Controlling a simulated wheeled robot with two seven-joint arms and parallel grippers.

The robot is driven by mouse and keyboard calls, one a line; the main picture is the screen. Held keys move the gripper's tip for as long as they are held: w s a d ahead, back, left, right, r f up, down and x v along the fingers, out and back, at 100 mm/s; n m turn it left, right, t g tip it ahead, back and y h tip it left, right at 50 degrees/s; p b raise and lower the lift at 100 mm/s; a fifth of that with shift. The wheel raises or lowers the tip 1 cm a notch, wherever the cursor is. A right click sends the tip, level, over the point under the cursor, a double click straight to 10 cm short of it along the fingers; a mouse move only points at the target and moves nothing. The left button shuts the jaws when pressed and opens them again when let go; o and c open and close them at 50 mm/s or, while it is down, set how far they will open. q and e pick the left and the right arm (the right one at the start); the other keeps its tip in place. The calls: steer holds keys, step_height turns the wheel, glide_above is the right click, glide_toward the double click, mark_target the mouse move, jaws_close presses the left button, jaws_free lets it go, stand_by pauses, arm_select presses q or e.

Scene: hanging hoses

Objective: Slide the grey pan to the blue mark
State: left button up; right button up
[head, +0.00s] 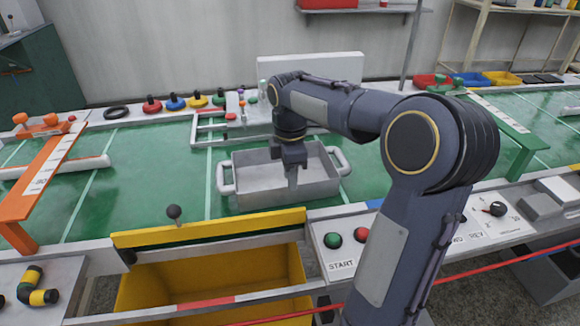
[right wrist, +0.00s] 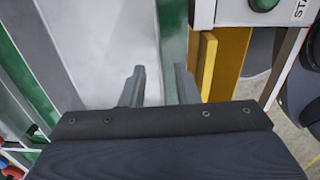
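The grey pan (head: 240,190) is a shallow rectangular tray with a loop handle at each end. It sits on the green surface (head: 150,180) in the middle of the head view. My right gripper (head: 292,182) points down at the pan's near side. In the right wrist view, its two fingers (right wrist: 160,82) are apart, one over the pale pan floor (right wrist: 95,40) and one over the green strip outside it, with the pan's wall between them. I cannot tell whether they touch it. No blue mark shows clearly. My left gripper is out of view.
A grey frame (head: 205,128) stands behind the pan. An orange bracket (head: 45,180) is at left and a green one (head: 510,125) at right. In front are a yellow bin (head: 210,280) and a START button panel (head: 340,250). Green surface is clear left of the pan.

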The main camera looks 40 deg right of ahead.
steer(key=shift+f+b, duration=0.5)
steer(key=shift+f, duration=1.8)
jaws_close()
